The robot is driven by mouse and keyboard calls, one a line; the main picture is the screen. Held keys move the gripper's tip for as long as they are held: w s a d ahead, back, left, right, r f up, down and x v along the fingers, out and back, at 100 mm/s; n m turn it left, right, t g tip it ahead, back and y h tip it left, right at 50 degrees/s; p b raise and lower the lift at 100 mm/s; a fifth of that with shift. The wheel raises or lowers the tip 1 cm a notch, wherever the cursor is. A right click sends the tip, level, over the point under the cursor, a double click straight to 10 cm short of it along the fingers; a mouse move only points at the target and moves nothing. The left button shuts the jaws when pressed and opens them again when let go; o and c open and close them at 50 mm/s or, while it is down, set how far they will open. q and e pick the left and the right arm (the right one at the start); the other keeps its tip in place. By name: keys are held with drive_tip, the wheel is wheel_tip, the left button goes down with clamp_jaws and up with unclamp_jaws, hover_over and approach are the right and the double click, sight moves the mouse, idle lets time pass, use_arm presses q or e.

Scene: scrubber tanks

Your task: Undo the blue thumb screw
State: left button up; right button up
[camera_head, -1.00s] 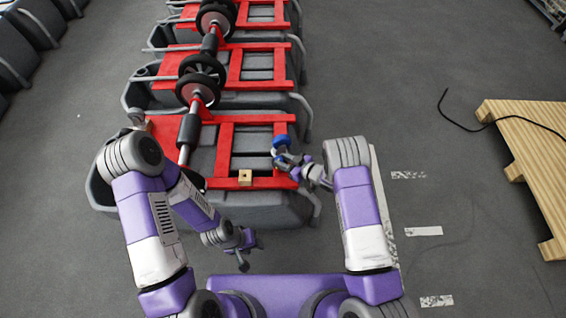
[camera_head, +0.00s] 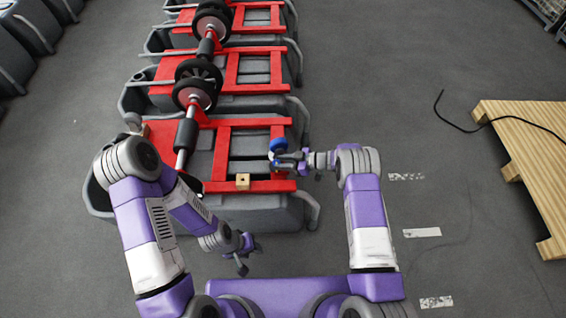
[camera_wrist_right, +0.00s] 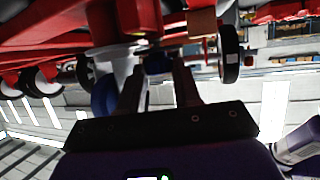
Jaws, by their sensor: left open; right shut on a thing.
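The blue thumb screw (camera_wrist_right: 157,62) is small and dark blue, between the fingertips in the right wrist view. My right gripper (camera_head: 276,158) is shut on it at the right side of the nearest red frame (camera_head: 223,150); the fingers hide part of it. A larger round blue part (camera_head: 278,145) sits just beside the fingers and also shows left of them in the right wrist view (camera_wrist_right: 103,97). My left gripper (camera_head: 244,262) is open and empty, low in front of the nearest grey tank (camera_head: 255,212).
A small wooden block (camera_head: 243,181) sits on the front bar of the red frame. More tanks with red frames and black wheels (camera_head: 197,82) stand in a row behind.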

drive_tip(key=shift+f, duration=0.15)
drive_tip(key=o, duration=1.1)
drive_tip(key=shift+c, duration=0.2)
drive_tip(key=shift+m+t, duration=0.3)
drive_tip(key=shift+t, duration=0.1)
